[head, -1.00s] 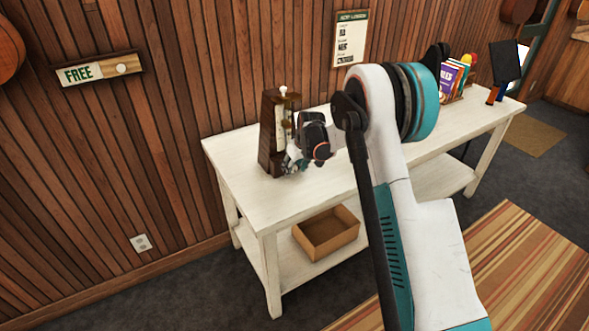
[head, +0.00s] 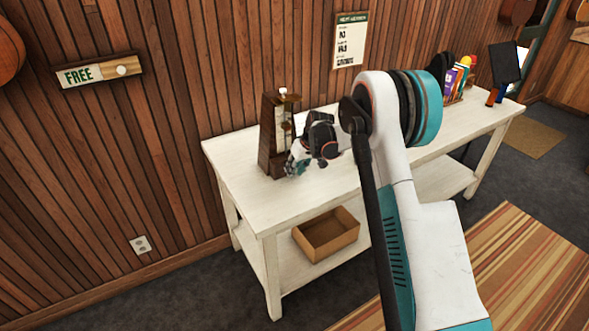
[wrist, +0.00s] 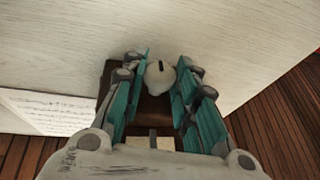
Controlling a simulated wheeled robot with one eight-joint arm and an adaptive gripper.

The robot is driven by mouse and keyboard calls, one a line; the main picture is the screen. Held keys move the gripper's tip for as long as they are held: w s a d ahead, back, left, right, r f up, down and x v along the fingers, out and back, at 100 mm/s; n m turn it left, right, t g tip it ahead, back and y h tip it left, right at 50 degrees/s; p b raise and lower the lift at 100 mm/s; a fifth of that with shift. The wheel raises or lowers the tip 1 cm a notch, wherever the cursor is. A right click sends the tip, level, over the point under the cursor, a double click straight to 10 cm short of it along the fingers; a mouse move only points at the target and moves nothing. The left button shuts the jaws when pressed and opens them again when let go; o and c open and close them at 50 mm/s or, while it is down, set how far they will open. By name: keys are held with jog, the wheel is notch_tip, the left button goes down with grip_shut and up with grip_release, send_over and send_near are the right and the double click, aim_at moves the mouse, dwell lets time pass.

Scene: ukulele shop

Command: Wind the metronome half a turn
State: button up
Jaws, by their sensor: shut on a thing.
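The metronome (head: 268,152) is a dark brown, tapering wooden case with a pale front strip and a white top. It stands upright near the left end of the white table. My gripper (head: 293,163) is at its lower right side in the head view. In the wrist view, the teal fingers of my gripper (wrist: 160,88) are shut on a rounded off-white knob (wrist: 158,82). The knob has a short dark mark pointing toward the top of the picture. The brown case (wrist: 153,107) shows behind it. The exact finger contact is partly hidden.
The white table (head: 235,165) has clear room in front of the metronome. An open cardboard box (head: 327,235) sits on its lower shelf. Colourful books (head: 452,80) stand at the right end. A plank wall with a FREE sign (head: 97,72) is behind.

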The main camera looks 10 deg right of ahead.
jog(key=o, duration=1)
jog(key=shift+o, duration=0.2)
jog(key=v, duration=1.2)
